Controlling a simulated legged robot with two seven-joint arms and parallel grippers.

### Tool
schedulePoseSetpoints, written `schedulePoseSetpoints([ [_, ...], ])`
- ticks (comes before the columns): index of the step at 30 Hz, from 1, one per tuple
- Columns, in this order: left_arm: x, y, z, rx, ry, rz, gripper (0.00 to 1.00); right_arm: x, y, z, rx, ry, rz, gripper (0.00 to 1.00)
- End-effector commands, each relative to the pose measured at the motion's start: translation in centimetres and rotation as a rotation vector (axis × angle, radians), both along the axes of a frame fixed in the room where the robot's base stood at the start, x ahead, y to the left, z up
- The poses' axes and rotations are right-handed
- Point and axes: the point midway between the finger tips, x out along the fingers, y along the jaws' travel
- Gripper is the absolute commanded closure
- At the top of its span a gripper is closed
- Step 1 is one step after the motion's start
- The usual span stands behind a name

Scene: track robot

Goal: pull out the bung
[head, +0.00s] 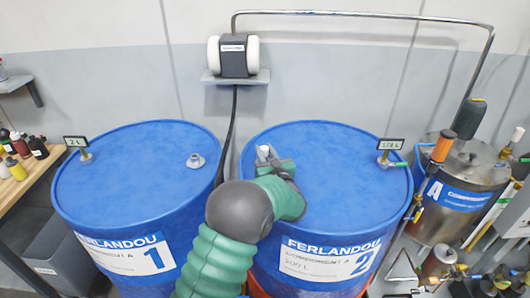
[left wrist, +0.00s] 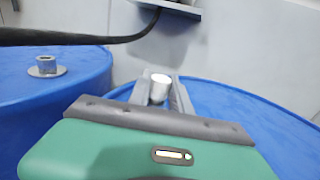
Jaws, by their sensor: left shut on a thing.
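The bung (head: 263,149) is a small whitish cylinder at the back left of the top of blue drum 2 (head: 335,150). In the left wrist view the bung (left wrist: 160,86) sits between the two grey fingers. My left gripper (head: 266,163) is shut on it, with my green and grey arm reaching in from below. The left gripper (left wrist: 160,92) hides the bung's lower part, so I cannot tell whether it is seated in the drum or raised. My right gripper is not in view.
Blue drum 1 (head: 130,170) stands at left with an open-looking metal fitting (head: 196,162). A pump (head: 233,56) sits on a wall shelf, its dark hose (head: 233,125) hanging between the drums. A steel vessel (head: 460,172) and pipework crowd the right.

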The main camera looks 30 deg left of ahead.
Motion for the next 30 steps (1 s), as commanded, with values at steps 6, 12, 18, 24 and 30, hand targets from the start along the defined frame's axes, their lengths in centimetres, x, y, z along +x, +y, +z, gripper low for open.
schedulePoseSetpoints([
  [6,0.1,0.1,1.6,0.005,-0.008,0.0,1.0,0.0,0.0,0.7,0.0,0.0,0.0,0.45],
  [12,0.0,0.1,2.5,0.004,-0.007,0.001,1.0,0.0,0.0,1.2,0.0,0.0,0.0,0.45],
  [18,0.0,0.0,3.3,0.002,-0.005,0.001,1.0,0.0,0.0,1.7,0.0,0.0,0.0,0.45],
  [24,0.0,0.0,4.3,0.002,-0.006,0.0,1.0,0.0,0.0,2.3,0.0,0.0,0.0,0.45],
  [30,0.0,0.0,5.1,0.002,-0.004,0.0,1.0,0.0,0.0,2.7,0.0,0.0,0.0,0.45],
])
